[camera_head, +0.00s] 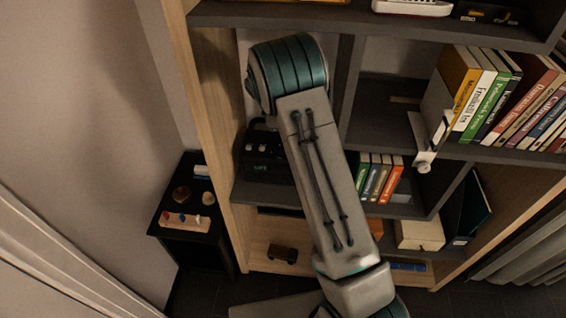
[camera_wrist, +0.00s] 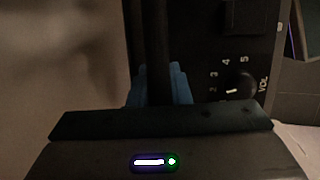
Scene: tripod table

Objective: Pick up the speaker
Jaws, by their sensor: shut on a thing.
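The speaker is black, with a row of small controls and a lit greenish display. It stands in a shelf compartment left of my arm in the head view (camera_head: 268,158), partly covered by my arm. In the head view my gripper is hard to make out behind my arm.
The shelf unit (camera_head: 393,132) has upright dividers close to my arm. Books (camera_head: 490,95) stand at the right, with smaller books (camera_head: 378,178) just right of my arm. A small black side table (camera_head: 165,232) with little objects stands at the left. A toy car (camera_head: 282,254) sits on the bottom shelf.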

